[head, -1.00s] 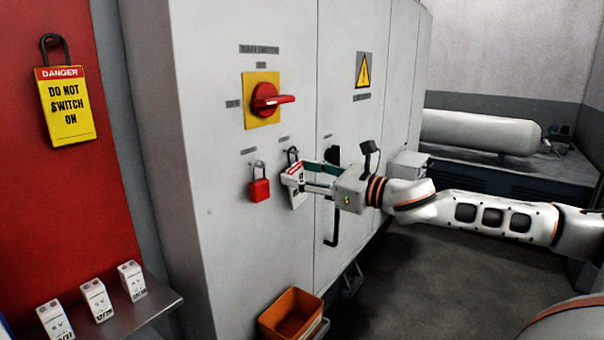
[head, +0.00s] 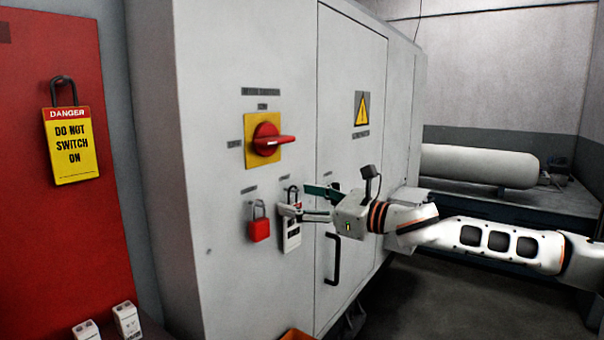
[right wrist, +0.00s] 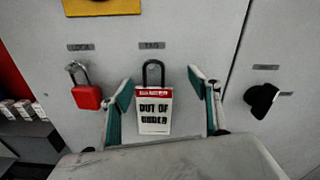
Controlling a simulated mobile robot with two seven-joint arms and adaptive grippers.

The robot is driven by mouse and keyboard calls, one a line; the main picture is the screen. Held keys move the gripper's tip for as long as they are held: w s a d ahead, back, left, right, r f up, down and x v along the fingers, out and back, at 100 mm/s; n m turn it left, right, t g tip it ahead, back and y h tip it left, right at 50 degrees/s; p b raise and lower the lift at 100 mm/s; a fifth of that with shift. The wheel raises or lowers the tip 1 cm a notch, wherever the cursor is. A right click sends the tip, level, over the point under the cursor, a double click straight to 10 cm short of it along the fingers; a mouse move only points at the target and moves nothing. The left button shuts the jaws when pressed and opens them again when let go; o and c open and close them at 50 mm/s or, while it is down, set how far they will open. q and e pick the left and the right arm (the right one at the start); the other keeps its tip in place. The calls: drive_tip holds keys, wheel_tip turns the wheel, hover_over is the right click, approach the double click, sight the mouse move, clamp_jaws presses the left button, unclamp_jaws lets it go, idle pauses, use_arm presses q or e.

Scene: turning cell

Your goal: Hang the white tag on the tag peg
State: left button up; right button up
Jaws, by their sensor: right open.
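The white tag (head: 292,236) hangs upright by its black loop on the grey cabinet front, just right of the red padlock (head: 259,224). In the right wrist view the tag (right wrist: 154,115) has a red band and reads "OUT OF ORDER". Its loop is up under the label "TAG" (right wrist: 152,45). The tag peg itself is too small to make out at the top of the loop. My right gripper (head: 302,202) is open, with one finger on each side of the tag; the wrist view shows gaps beside it. My left gripper is out of view.
A red and yellow rotary switch (head: 267,140) sits above the padlock. A black door handle (head: 333,258) is below my right gripper. A yellow danger tag (head: 70,145) hangs on the red panel at left. An orange bin (head: 297,335) shows at the bottom edge.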

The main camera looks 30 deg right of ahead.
sight(288, 166)
drive_tip(key=shift+r, duration=3.6)
